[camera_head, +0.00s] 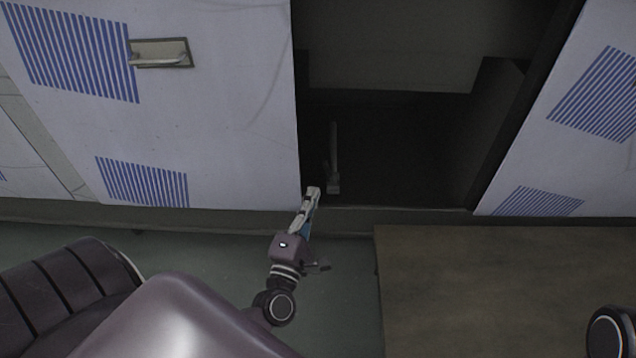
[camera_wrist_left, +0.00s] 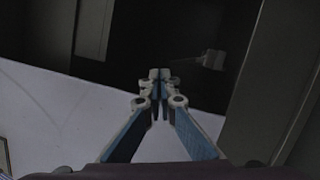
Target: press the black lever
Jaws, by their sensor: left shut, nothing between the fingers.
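The lever (camera_head: 333,150) stands inside the dark opening between white panels in the head view. It looks dark grey in the dim light, with a long thin upper part and a blockier lower end. In the left wrist view the lever (camera_wrist_left: 212,60) shows faintly to the right of the fingertips. My left gripper (camera_head: 313,191) is shut and empty at the lower left corner of the opening, just left of and below the lever's lower end. The shut fingertips also show in the left wrist view (camera_wrist_left: 159,75). No contact with the lever is clear. My right gripper is out of view.
A white panel with blue stripes (camera_head: 230,110) and a metal handle (camera_head: 162,55) borders the opening on the left. Another striped panel (camera_head: 588,130) borders it on the right. A brown wooden surface (camera_head: 500,290) lies at the lower right. The opening's dark interior right of the lever looks clear.

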